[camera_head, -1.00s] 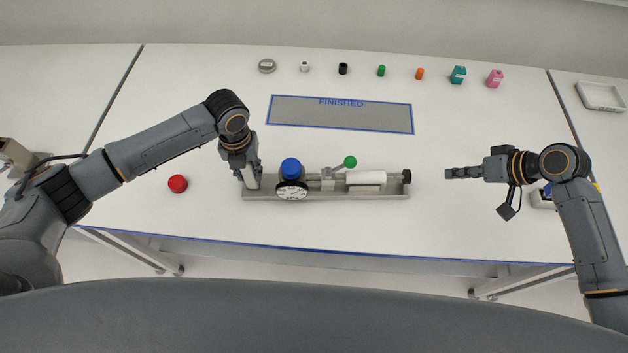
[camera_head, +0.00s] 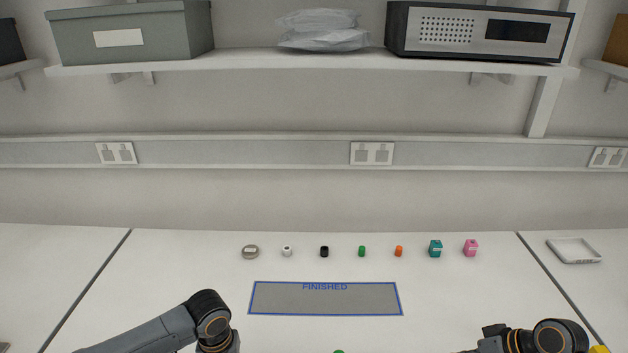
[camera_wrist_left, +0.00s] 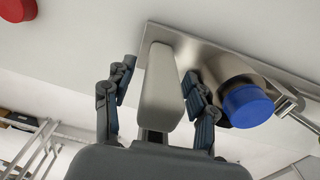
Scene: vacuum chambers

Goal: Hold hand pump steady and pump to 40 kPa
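In the left wrist view, my left gripper (camera_wrist_left: 159,72) is open, with one finger on each side of the grey upright block (camera_wrist_left: 162,85) at the end of the hand pump's metal base (camera_wrist_left: 203,47). A gap shows between the left finger and the block; contact on the right side is unclear. The pump's blue cap (camera_wrist_left: 247,106) is just right of the right finger. The gauge face is not visible. In the head view only the top of the green knob (camera_head: 339,351) shows at the bottom edge. My right gripper is almost wholly cut off at the bottom right.
The FINISHED mat (camera_head: 325,299) is empty. A white tray (camera_head: 574,250) is at the right. A red object (camera_wrist_left: 17,9) lies left of the pump.

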